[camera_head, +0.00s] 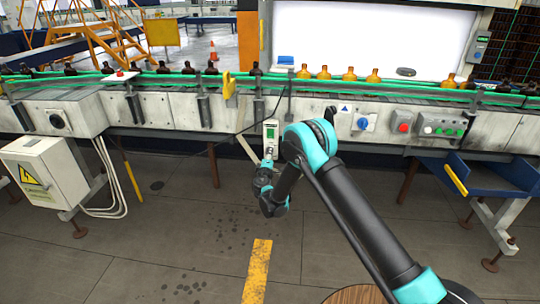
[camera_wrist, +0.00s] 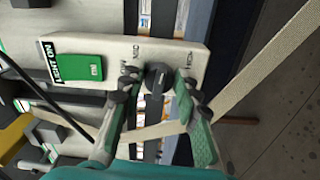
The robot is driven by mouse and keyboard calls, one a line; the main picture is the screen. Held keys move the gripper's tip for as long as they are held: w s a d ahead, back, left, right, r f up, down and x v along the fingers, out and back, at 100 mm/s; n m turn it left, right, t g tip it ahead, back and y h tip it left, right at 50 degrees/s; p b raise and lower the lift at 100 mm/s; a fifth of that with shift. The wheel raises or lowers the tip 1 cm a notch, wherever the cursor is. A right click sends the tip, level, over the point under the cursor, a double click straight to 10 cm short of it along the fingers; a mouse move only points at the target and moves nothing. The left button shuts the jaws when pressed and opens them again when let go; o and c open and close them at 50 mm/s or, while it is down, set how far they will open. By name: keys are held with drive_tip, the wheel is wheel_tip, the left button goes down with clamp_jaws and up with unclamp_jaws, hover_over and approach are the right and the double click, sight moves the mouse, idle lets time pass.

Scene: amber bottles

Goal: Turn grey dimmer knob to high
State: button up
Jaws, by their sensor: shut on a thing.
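The dimmer box (camera_wrist: 115,45) is a pale panel with a green switch or display (camera_wrist: 78,67) and small dark lettering around the knob. In the head view the box (camera_head: 270,131) hangs upright at the front of the conveyor. The dark grey knob (camera_wrist: 157,72) sits between the fingertips of my gripper (camera_wrist: 157,82), which is shut on it with one finger on each side. The knob's pointer direction is hard to tell. In the head view my gripper (camera_head: 267,163) is at the box's lower end, and the knob is hidden.
A conveyor (camera_head: 180,104) with several amber bottles (camera_head: 325,73) runs behind. A blue knob (camera_head: 363,123), a red button (camera_head: 404,126) and a green-button panel (camera_head: 441,126) are to the right. A pale strap or bar (camera_wrist: 262,62) crosses near the box. An electrical cabinet (camera_head: 42,170) stands left.

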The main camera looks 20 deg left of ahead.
drive_tip(key=shift+f+m, duration=0.15)
drive_tip(key=shift+m, duration=2.15)
drive_tip(key=o, duration=1.1)
drive_tip(key=shift+o, duration=0.2)
drive_tip(key=v, duration=0.7)
drive_tip(key=shift+s, duration=0.25)
